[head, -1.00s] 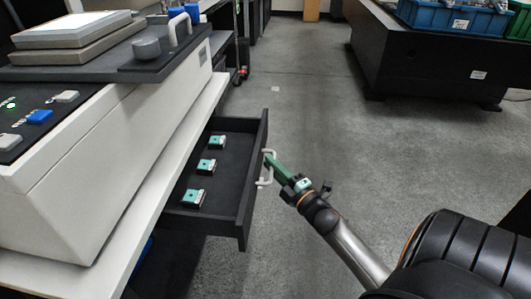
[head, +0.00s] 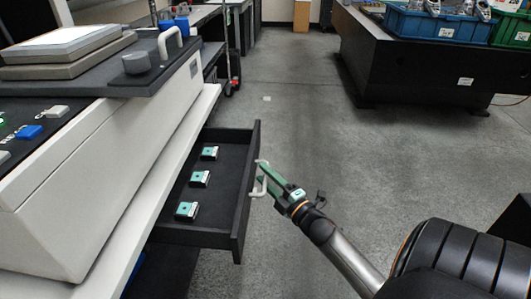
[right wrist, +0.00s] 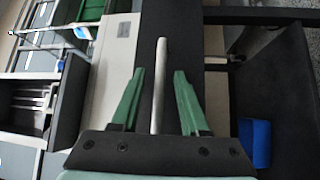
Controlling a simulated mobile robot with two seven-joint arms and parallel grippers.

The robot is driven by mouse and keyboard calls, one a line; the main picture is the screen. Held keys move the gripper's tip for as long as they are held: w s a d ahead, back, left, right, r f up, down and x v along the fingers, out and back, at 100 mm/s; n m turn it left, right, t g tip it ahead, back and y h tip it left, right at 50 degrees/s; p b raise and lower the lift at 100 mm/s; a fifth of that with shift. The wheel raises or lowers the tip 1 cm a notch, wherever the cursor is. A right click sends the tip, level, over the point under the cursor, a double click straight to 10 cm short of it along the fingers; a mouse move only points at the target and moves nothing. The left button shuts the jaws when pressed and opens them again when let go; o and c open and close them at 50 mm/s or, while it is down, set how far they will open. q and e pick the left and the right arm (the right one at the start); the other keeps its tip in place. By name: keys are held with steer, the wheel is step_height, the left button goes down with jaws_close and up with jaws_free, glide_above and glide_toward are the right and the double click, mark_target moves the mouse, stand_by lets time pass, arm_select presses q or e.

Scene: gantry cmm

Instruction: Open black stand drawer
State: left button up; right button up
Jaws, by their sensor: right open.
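The black drawer (head: 222,222) is pulled out from under the white bench top, and its inside shows in the head view. Several small green-and-silver blocks (head: 200,179) lie on its floor. A pale bar handle (head: 258,181) is on its front. My right gripper (head: 263,180) is at the handle, its green fingers pointing at the drawer front. In the right wrist view the right gripper (right wrist: 157,75) is open, with the handle (right wrist: 159,90) between the two fingers and a gap on each side. My left gripper is not in view.
A white machine (head: 110,150) with buttons stands on the bench top (head: 95,262) left of the drawer. A black table (head: 410,65) with blue crates (head: 430,24) stands at the back right. The grey floor (head: 310,110) between is clear.

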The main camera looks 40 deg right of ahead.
steer(key=s+a+f+p, duration=0.1)
steer(key=s+p, duration=0.1)
steer(key=s, duration=1)
steer(key=shift+s+f, duration=0.15)
steer(key=shift+f, duration=0.2)
